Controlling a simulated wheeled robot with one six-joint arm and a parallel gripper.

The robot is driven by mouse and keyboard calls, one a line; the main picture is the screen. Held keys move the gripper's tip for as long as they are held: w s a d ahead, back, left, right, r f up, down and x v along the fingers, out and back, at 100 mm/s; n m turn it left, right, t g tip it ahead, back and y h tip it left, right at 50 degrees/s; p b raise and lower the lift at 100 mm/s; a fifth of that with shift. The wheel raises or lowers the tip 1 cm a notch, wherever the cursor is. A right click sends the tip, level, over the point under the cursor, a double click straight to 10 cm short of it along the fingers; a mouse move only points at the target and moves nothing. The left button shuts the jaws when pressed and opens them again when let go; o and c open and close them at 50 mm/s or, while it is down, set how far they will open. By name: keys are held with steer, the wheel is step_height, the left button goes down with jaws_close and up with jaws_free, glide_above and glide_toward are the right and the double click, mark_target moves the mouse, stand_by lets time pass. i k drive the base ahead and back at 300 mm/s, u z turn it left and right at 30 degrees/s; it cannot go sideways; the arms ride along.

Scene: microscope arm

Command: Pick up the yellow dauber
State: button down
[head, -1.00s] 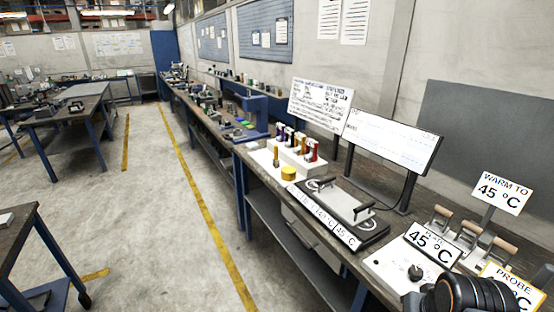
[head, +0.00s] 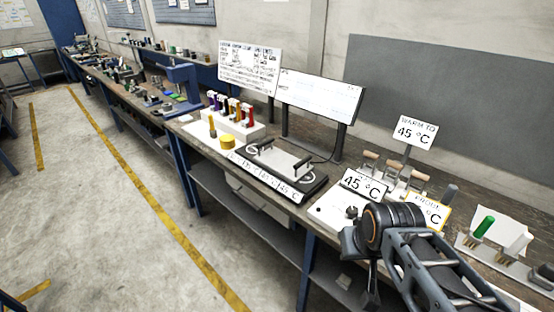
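A white rack (head: 246,130) on the long bench, left of centre, holds several small upright items with coloured tops. An upright stick with a yellow-orange body (head: 211,127) stands in front of the rack's left end. A short yellow cylinder (head: 227,141) sits at the rack's front edge. At this size I cannot tell for sure which one is the yellow dauber. My arm's dark links are at lower right, well apart from the rack. My gripper's fingers cannot be made out.
A hot plate (head: 282,162) with two black handles stands right of the rack. A blue stand (head: 185,88) is left of it. Sign boards (head: 318,97) rise behind. Floor left of the bench is clear.

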mark_target(213, 133)
steer(key=u, duration=0.35)
steer(key=i, duration=0.4)
steer(key=u, duration=1.25)
steer(key=i, duration=0.8)
steer(key=u, duration=0.4)
steer(key=i, duration=0.95)
steer(key=z, duration=0.95)
steer(key=i, duration=0.85)
steer(key=z, duration=0.9)
